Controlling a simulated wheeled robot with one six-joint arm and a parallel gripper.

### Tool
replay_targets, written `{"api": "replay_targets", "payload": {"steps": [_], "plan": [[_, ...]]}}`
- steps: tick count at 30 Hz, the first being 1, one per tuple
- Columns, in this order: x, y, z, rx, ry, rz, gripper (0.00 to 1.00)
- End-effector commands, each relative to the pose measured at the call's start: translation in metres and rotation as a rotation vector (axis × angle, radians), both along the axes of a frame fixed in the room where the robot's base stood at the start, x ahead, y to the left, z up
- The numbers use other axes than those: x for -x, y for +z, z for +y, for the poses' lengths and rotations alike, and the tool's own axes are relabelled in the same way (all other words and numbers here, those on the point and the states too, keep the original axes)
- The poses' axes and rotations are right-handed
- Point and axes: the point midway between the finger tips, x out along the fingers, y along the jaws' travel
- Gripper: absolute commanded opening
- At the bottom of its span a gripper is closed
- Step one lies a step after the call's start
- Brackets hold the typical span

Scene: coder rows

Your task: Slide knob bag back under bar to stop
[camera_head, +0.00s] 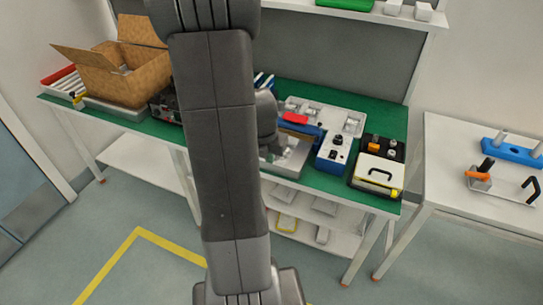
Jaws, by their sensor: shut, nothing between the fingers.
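My gripper (271,147) is low over the bench, just right of my upright arm, which hides part of it. Its fingers are small and dark here, and it looks shut with nothing held. It is over or beside a shiny metal-grey plate (293,160) at the bench's front edge; I cannot tell whether it touches. A blue bar-like part (302,128) with a red piece (294,118) lies just behind the plate. I cannot pick out the knob bag for certain, nor the stop.
A blue-and-white box with black knobs (336,151) stands right of the plate. A pale case with a black handle (379,171) is further right. A white compartment tray (335,112) lies behind. A cardboard box (122,78) is at left. A white side table (450,150) stands right.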

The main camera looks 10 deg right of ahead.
Motion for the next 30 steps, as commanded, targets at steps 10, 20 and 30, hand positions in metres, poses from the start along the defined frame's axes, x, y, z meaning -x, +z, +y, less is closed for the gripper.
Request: {"api": "replay_targets", "payload": {"steps": [10, 20, 30], "plan": [[-0.011, -0.063, -0.008, -0.001, -0.001, 0.004, 0.00], [-0.041, -0.079, -0.028, 0.000, -0.004, -0.001, 0.00], [-0.050, -0.080, -0.034, 0.000, -0.002, 0.000, 0.00]]}}
